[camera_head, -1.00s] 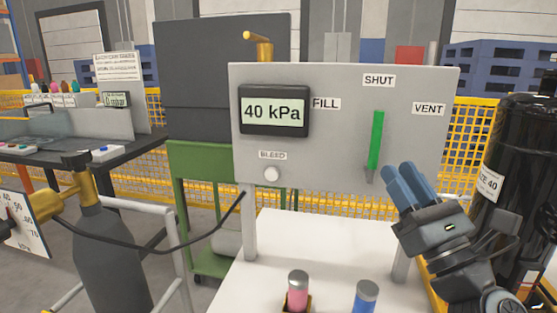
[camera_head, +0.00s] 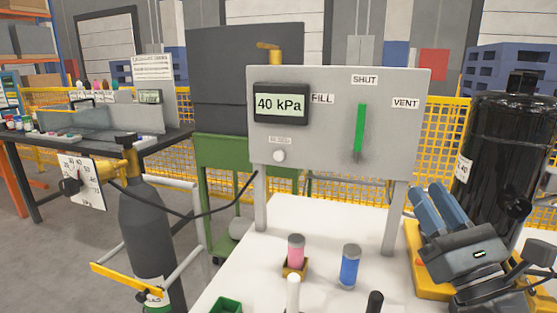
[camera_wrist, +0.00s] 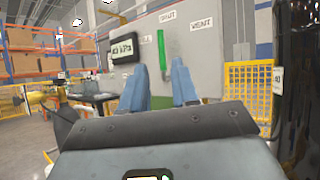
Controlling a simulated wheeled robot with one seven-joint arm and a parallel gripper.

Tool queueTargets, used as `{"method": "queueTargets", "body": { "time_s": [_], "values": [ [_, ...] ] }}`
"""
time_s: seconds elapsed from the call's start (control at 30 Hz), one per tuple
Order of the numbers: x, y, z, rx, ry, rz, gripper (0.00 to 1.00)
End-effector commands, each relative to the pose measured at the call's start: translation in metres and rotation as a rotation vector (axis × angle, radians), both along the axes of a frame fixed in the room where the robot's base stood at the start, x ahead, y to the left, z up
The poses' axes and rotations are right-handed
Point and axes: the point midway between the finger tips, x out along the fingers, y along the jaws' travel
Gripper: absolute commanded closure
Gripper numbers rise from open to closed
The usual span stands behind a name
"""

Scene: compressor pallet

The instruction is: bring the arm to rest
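My gripper (camera_head: 426,188) is at the right in the head view, with two blue fingers pointing up and left. In the wrist view the fingers (camera_wrist: 159,66) stand apart with nothing between them, so it is open and empty. It is clear of the grey panel (camera_head: 330,150), in front of its lower right. The panel's green lever (camera_head: 360,128) stands upright under the SHUT label. The display (camera_head: 281,104) reads 40 kPa. The lever also shows in the wrist view (camera_wrist: 161,50).
A pink-bodied cylinder (camera_head: 296,252), a blue one (camera_head: 350,268) and a white one (camera_head: 293,292) stand on the white table (camera_head: 320,222). A black tank (camera_head: 500,150) is behind my gripper at right. A grey gas bottle (camera_head: 147,225) with a gauge (camera_head: 82,182) stands left.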

Motion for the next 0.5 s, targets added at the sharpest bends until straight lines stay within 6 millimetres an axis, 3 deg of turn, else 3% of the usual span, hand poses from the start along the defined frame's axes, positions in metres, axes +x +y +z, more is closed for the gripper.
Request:
{"method": "queueTargets", "body": {
  "time_s": [0.27,0.5],
  "values": [
    [-0.019,0.002,-0.036,-0.169,0.062,-0.123,0.71],
    [-0.052,0.003,-0.083,-0.435,0.144,-0.277,0.71]
  ]
}}
